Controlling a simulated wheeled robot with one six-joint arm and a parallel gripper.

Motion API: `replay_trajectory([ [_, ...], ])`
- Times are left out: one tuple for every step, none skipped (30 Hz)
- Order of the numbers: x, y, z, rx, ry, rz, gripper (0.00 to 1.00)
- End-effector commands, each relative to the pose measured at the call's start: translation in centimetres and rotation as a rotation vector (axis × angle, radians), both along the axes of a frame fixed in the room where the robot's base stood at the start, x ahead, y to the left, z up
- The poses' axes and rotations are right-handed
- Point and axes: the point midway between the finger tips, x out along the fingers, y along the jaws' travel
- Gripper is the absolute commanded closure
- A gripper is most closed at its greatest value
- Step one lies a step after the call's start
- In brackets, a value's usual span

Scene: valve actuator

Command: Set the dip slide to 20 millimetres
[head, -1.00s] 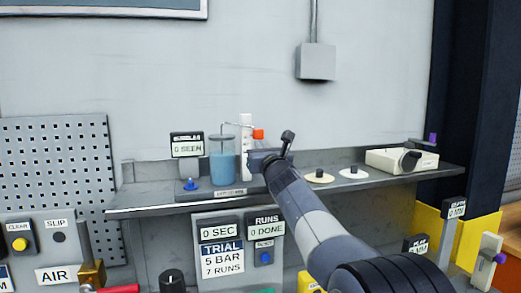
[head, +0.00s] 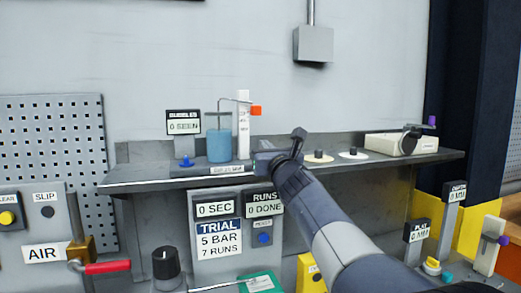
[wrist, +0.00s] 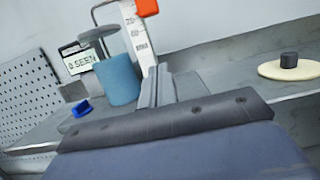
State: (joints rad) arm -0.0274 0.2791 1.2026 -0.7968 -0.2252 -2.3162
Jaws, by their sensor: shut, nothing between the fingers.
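A white upright scale (head: 243,125) with an orange block (head: 256,111) at its side, near the top, stands on the shelf. I take these for the dip slide. A thin arm runs left from it over a blue cylinder (head: 220,146). In the wrist view the scale (wrist: 138,40) carries small marks and the orange block (wrist: 147,8) is cut by the top edge. My gripper (head: 268,158) is shut and empty, low and to the right of the scale's foot. In the wrist view its fingertips (wrist: 160,82) overlap the scale's lower end; I cannot tell whether they touch.
A display (head: 183,122) reading 0 SEEN and a blue knob (head: 185,161) are to the left. Cream discs (head: 318,158) with dark knobs and a cream box (head: 400,145) lie to the right. The wall rises behind the shelf (head: 150,182). Free air lies above the discs.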

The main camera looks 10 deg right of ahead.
Motion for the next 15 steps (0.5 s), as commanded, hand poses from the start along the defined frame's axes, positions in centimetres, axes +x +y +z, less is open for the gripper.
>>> replay_trajectory([
  [-0.9,-0.2,-0.4,0.000,-0.002,-0.001,1.00],
  [-1.2,-0.3,-0.5,0.000,-0.002,-0.001,1.00],
  [-1.7,-0.3,-0.5,-0.002,-0.001,0.000,1.00],
  [-2.0,-0.4,-0.6,-0.002,-0.001,0.000,1.00],
  [-2.3,-0.4,-0.6,-0.001,-0.001,0.000,1.00],
  [-2.6,-0.5,-0.7,0.000,-0.001,0.000,1.00],
  [-2.8,-0.5,-0.7,0.000,-0.001,0.000,1.00],
  [-2.9,-0.6,-0.8,0.000,0.000,0.000,1.00],
  [-3.1,-0.6,-0.8,0.001,0.000,0.000,1.00],
  [-3.2,-0.6,-0.8,0.004,0.001,0.001,1.00],
  [-3.2,-0.6,-0.7,0.011,0.002,0.003,1.00],
  [-3.3,-0.6,-0.6,0.028,0.004,0.007,1.00],
  [-3.3,-0.6,-0.5,0.046,0.008,0.012,1.00],
  [-3.3,-0.6,-0.4,0.070,0.012,0.018,1.00],
  [-3.3,-0.6,-0.1,0.110,0.018,0.029,1.00],
])
